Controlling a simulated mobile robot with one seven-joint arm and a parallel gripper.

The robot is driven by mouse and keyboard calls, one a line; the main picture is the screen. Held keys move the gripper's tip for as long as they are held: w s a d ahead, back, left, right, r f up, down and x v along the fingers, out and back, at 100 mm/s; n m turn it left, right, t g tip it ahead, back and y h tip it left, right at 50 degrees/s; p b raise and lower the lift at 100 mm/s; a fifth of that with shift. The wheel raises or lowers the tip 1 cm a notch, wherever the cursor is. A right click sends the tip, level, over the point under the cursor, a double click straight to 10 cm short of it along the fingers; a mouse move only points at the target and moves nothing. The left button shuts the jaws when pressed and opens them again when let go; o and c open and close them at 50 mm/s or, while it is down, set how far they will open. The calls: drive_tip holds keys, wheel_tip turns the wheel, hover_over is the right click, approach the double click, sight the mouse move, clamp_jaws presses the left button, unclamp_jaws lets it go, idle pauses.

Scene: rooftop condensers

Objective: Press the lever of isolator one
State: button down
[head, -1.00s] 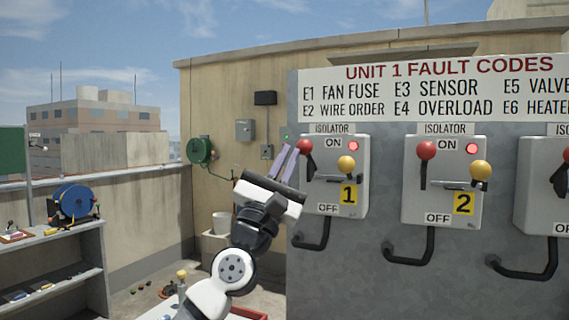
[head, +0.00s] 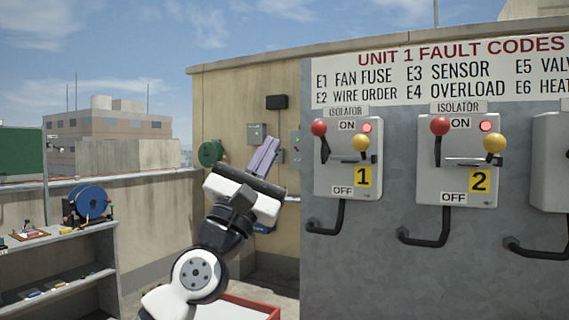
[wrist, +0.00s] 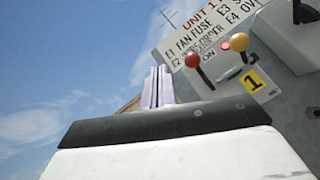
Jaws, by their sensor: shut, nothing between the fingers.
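Isolator one (head: 347,160) is a grey box on the metal cabinet, marked with a yellow 1. Its red-knobbed lever (head: 319,128) stands up at the ON side, on the left of the box. A yellow knob (head: 360,143) sits to its right, and a red lamp (head: 367,127) is lit. In the wrist view the red knob (wrist: 192,60) and yellow knob (wrist: 239,41) lie beyond my fingers, up and right. My gripper (head: 264,157) is shut and empty, left of isolator one and apart from it. Its pale fingers (wrist: 158,86) point upward.
Isolator two (head: 457,160) stands to the right with its own red and yellow knobs. Black bent conduits (head: 340,220) stick out below the boxes. A shelf (head: 75,240) with a blue reel is at the left. A red-edged tray (head: 255,300) lies low behind my arm.

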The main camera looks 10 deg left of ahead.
drive_tip(key=shift+s+a+r, duration=0.1)
drive_tip(key=shift+s+a, duration=0.25)
drive_tip(key=shift+s, duration=0.3)
drive_tip(key=shift+s+a+r, duration=0.1)
drive_tip(key=shift+s+a, duration=0.25)
drive_tip(key=shift+s, duration=0.3)
